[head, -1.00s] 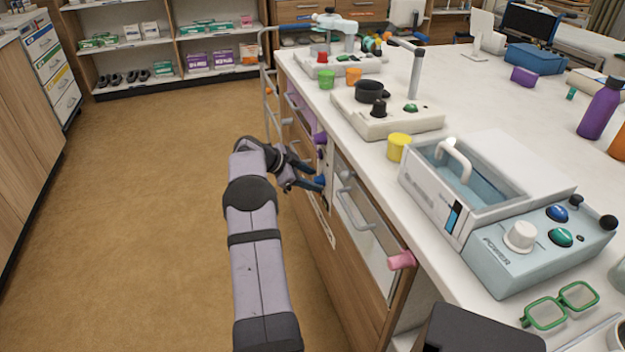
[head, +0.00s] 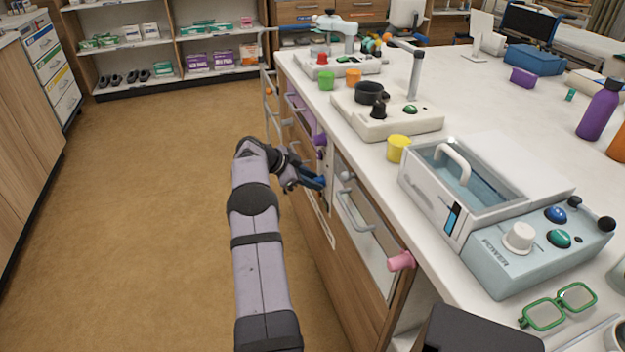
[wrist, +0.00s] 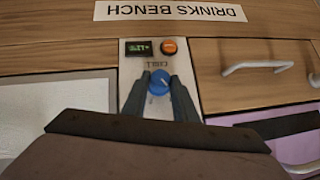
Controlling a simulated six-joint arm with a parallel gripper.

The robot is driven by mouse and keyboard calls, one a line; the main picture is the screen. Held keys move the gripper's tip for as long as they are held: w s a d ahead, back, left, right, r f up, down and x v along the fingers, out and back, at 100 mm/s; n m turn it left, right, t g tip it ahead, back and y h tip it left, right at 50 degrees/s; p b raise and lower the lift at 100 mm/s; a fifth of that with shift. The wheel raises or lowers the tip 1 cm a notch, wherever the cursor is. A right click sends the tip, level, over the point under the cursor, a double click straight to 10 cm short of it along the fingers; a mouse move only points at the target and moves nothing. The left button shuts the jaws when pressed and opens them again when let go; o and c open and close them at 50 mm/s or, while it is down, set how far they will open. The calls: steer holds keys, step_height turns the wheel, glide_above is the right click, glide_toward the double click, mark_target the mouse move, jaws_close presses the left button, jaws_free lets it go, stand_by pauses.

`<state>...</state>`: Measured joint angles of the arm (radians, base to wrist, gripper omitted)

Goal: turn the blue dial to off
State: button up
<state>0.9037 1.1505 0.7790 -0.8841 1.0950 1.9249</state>
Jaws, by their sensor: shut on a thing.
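In the wrist view, the two dark fingers of my gripper (wrist: 159,90) are closed on the dial from both sides. A pale mark shows on the dial's face; its exact setting is too small to read. In the head view, my gripper (head: 316,182) is against the cabinet front and mostly hides the dial.
A small display (wrist: 138,48) and an orange button (wrist: 169,47) are beside the dial. A drawer handle (wrist: 258,67) is to the right. A pink knob (head: 401,261) sticks out of the cabinet front. The worktop above holds a yellow cup (head: 398,149) and appliances. Floor on the left is clear.

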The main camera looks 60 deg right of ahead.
steer(key=shift+w+r+p, duration=0.1)
steer(key=shift+p, duration=0.2)
stand_by(0.4)
steer(key=o, duration=1)
steer(key=shift+o, duration=0.2)
steer(key=shift+y, duration=0.4)
steer(key=v, duration=0.7)
steer(key=shift+w+a, duration=0.1)
